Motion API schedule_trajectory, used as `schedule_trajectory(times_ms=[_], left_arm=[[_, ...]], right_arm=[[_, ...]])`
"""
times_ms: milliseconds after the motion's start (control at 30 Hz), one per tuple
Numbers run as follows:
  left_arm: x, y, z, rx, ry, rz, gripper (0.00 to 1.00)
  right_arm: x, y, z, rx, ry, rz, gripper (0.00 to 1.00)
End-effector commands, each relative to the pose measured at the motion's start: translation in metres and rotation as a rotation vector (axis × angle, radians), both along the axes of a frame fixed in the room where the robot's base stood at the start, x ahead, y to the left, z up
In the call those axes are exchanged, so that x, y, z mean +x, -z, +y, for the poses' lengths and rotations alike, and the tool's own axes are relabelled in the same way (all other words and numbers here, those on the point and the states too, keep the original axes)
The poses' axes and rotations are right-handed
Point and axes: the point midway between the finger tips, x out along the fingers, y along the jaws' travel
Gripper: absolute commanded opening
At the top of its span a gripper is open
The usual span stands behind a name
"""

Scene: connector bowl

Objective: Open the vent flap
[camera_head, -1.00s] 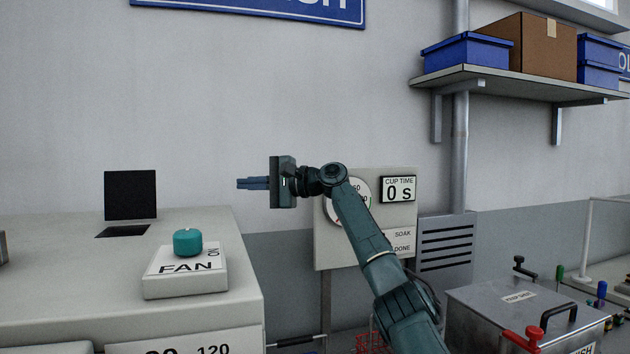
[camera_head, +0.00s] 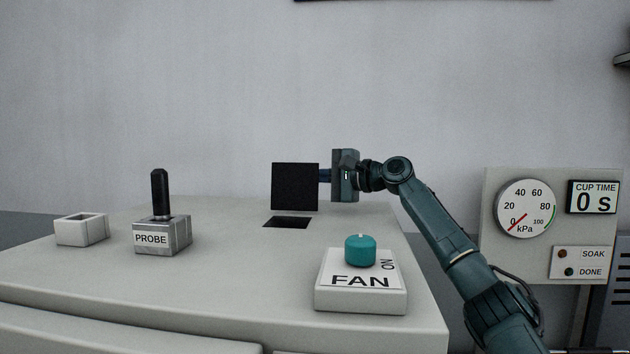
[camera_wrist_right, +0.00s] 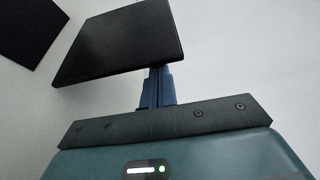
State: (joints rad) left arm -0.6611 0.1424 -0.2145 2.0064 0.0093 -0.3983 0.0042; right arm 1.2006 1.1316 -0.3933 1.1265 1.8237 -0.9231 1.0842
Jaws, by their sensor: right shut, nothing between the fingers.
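The vent flap (camera_head: 295,186), a flat black square panel, stands upright on the pale cabinet top, behind a dark rectangular opening (camera_head: 287,222). My right gripper (camera_head: 325,175) is shut and empty at the flap's right edge. Its fingers point left and their tips are hidden by the flap. In the right wrist view the flap (camera_wrist_right: 118,42) lies across the ends of the shut fingers (camera_wrist_right: 156,86); I cannot tell whether they touch. My left gripper is not in view.
On the cabinet top (camera_head: 230,290) are a FAN box with a teal knob (camera_head: 360,251), a PROBE block with a black handle (camera_head: 161,234), and a small white open box (camera_head: 82,230). A gauge panel (camera_head: 525,208) stands at the right.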

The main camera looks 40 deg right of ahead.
Motion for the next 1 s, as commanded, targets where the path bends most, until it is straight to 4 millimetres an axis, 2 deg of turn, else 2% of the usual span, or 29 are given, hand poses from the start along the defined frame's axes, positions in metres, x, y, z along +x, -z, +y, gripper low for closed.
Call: schedule_trajectory(times_ms=[267,433,633,1000], left_arm=[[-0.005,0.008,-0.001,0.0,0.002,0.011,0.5],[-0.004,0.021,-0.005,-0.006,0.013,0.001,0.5],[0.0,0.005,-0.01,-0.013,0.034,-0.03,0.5],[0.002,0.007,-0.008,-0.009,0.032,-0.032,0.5]], right_arm=[[-0.001,0.0,0.002,-0.022,-0.003,-0.02,0.0],[-0.009,-0.006,0.013,-0.15,-0.006,-0.124,0.0],[-0.017,-0.018,0.023,-0.196,-0.002,-0.155,0.0],[-0.019,-0.018,0.022,-0.193,0.0,-0.153,0.0]])
